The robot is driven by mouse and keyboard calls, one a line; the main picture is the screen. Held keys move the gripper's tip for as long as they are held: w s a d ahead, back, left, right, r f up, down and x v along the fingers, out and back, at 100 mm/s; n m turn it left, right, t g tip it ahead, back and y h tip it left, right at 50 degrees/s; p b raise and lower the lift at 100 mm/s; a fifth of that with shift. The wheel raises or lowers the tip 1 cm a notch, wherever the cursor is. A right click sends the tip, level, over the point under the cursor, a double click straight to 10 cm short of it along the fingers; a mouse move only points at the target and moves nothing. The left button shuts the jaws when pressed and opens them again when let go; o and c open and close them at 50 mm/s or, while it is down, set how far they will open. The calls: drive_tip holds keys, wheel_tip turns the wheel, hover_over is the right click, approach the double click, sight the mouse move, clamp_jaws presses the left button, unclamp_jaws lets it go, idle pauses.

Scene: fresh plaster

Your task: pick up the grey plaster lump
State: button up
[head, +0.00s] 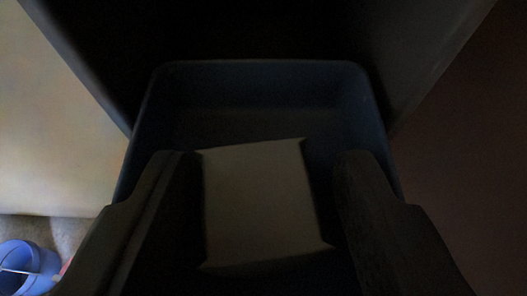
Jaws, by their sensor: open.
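A grey-beige, roughly square block with pointed corners, likely the grey plaster lump (260,200), shows in the middle of the head view. It appears to lie inside a dark blue bin (260,70), turned slightly. My gripper (267,165) is open, with one dark finger left of the lump and one right of it. The fingers look very close to its sides. I cannot tell in this dim light whether they touch it, or how high they are above it.
Dark surfaces surround the bin at the top. A pale surface (50,130) lies at the left and a dark brown one (465,160) at the right. A blue bucket (28,265) with a thin handle stands at the lower left.

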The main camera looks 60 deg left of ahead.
drive_tip(key=c, duration=0.7)
drive_tip(key=shift+c, duration=0.2)
